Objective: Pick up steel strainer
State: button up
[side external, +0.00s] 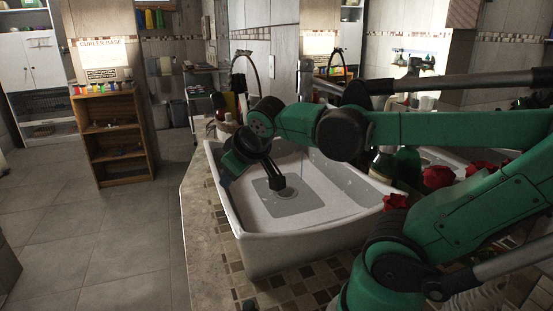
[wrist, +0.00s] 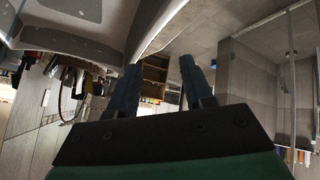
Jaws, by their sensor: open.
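My gripper (side external: 278,184) hangs inside the white sink (side external: 262,258) in the side view, fingers pointing down toward its floor. A small round grey shape (side external: 261,188) on the sink floor sits just left of the fingertips and is partly hidden by them. I cannot tell whether it is the steel strainer or only the drain. In the wrist view my gripper (wrist: 162,76) shows two fingers spread apart with nothing between them. The sink's pale edge (wrist: 157,28) runs along the upper left there. No clear strainer shows in the wrist view.
The sink walls surround my gripper. A mosaic-tiled counter (side external: 290,292) runs around the sink. Bottles (side external: 381,163) and red flowers (side external: 437,177) stand at its right side. A wooden shelf (side external: 115,143) stands on the tiled floor at left, with open floor before it.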

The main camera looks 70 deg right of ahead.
jog(key=shift+o, duration=1.3)
jog(key=s+a+f+n+y, duration=0.1)
jog(key=a+f+y, duration=0.3)
jog(key=a, duration=0.4)
jog(key=shift+s+a+y, duration=0.15)
jog(key=shift+a+y, duration=0.15)
notch_tip(320, 180, up, 4)
jog(key=n+g, duration=0.7)
jog(key=n, duration=0.3)
send_over(248, 305)
jog(key=shift+m, duration=0.3)
notch_tip(248, 305, down, 10)
jog(key=shift+r, duration=0.1)
jog(key=shift+f, duration=3.05)
